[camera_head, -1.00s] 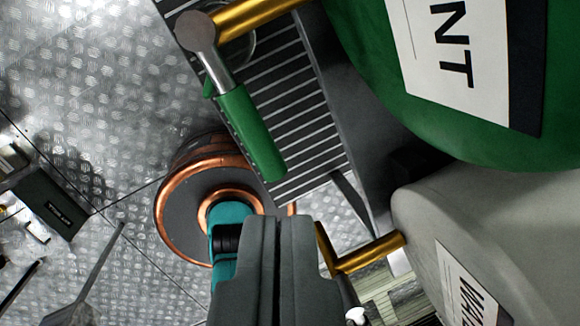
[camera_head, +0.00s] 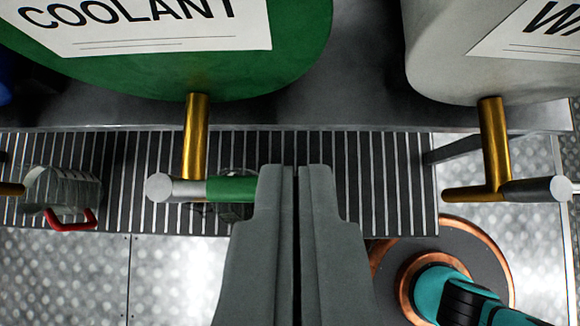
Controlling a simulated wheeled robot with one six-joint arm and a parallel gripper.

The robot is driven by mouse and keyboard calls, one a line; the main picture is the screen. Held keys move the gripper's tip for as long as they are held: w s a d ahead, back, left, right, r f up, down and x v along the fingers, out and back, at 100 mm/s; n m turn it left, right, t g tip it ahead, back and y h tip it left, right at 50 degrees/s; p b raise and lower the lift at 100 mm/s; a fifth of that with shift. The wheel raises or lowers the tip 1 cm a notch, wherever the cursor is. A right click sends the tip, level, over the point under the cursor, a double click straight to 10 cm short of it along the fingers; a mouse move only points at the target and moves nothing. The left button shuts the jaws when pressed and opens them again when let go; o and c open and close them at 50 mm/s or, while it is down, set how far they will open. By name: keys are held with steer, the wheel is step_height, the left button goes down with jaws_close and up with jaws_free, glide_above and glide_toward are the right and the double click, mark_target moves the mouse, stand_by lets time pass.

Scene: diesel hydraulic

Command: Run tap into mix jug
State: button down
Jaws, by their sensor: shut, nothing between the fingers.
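A green drum (camera_head: 290,60) labelled COOLANT stands at the top, with a brass tap (camera_head: 196,135) reaching down from it. The tap's green lever (camera_head: 230,188) points right, crosswise to the spout. A clear vessel (camera_head: 236,211) shows partly behind this lever on the slatted grate; I cannot tell if it is the mix jug. A clear jug with a red handle (camera_head: 72,218) sits at the left on the grate. My gripper (camera_head: 297,170) is shut and empty, its fingers at the lever's right end; I cannot tell whether they touch it.
A pale drum (camera_head: 440,50) at the upper right has a brass tap (camera_head: 494,145) with a dark lever (camera_head: 540,189). The slatted grate (camera_head: 390,185) runs along the shelf front. Metal tread floor (camera_head: 180,280) lies below. A blue edge (camera_head: 4,80) shows at far left.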

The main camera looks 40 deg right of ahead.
mark_target(235, 190)
steer(key=shift+w+d+f, duration=0.3)
steer(key=shift+f, duration=1)
steer(key=shift+w+d+f, duration=0.35)
steer(key=shift+f, duration=1)
steer(key=shift+w+d+f, duration=0.3)
steer(key=shift+f, duration=1)
steer(key=shift+s+a+m+g+h, duration=0.4)
steer(key=shift+a+m, duration=0.1)
steer(key=shift+m, duration=0.1)
steer(key=shift+s+a, duration=0.75)
steer(key=shift+a, duration=0.25)
steer(key=shift+w+d, duration=0.1)
